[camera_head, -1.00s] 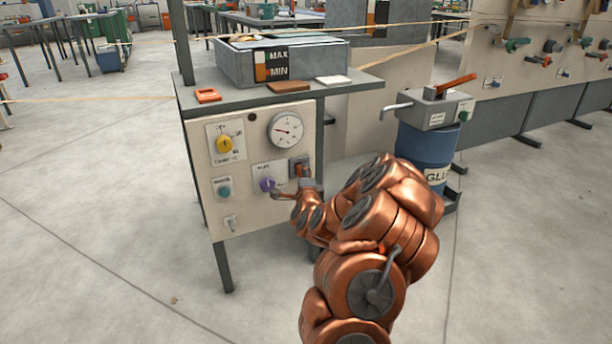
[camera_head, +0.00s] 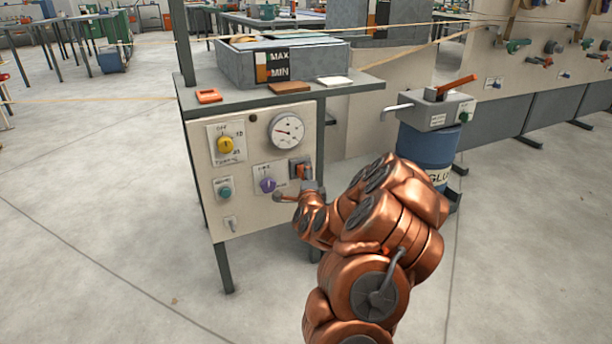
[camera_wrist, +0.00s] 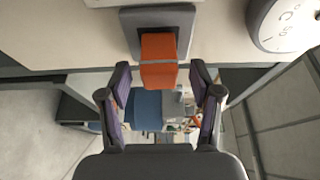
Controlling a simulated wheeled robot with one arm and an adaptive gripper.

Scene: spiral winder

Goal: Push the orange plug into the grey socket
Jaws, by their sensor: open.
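The orange plug (camera_wrist: 159,55) sticks out of the square grey socket (camera_wrist: 130,22) at the top of the wrist view. How deep it sits I cannot tell. In the head view the socket (camera_head: 294,165) is on the cream panel, right of the purple knob, and the plug (camera_head: 305,172) shows as a small orange patch just above my gripper. My gripper (camera_wrist: 160,95) is open and empty in the wrist view, its two fingers spread apart either side of the plug's line and short of its end. In the head view the gripper (camera_head: 295,192) is in front of the panel, just below the socket.
The panel also carries the purple knob (camera_head: 267,185), a yellow knob (camera_head: 226,145), a teal knob (camera_head: 224,193) and a round gauge (camera_head: 287,131). A grey tray (camera_head: 235,68) stands on the bench above. A blue glue drum (camera_head: 425,150) stands to the right.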

